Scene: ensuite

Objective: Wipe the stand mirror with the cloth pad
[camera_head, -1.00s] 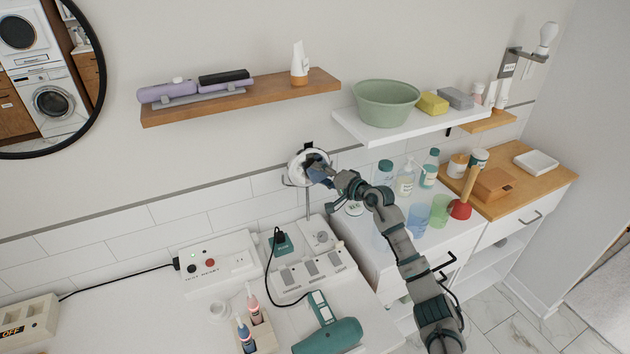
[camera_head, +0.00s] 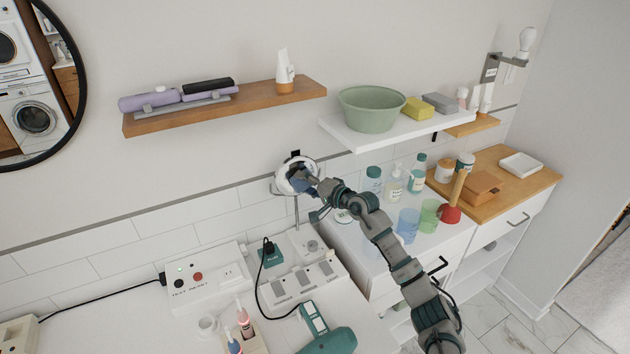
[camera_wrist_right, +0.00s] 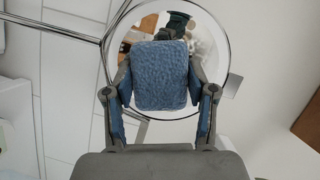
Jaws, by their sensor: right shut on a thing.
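The round stand mirror (camera_head: 283,187) stands on a thin post at the back of the white counter, by the tiled wall. In the right wrist view its rim and glass (camera_wrist_right: 146,20) show behind the pad. My right gripper (camera_head: 308,181) is in front of the mirror face. In the right wrist view my right gripper (camera_wrist_right: 160,85) is shut on the blue cloth pad (camera_wrist_right: 160,75), one finger on each side. The pad covers the middle of the mirror; I cannot tell whether it touches the glass. My left gripper is not in view.
A white shelf with a green bowl (camera_head: 371,108) is right of the mirror, and a wooden shelf (camera_head: 225,105) is up left. Bottles and cups (camera_head: 408,225) stand right of my arm. A hair dryer (camera_head: 328,338) and charger block (camera_head: 305,279) are below.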

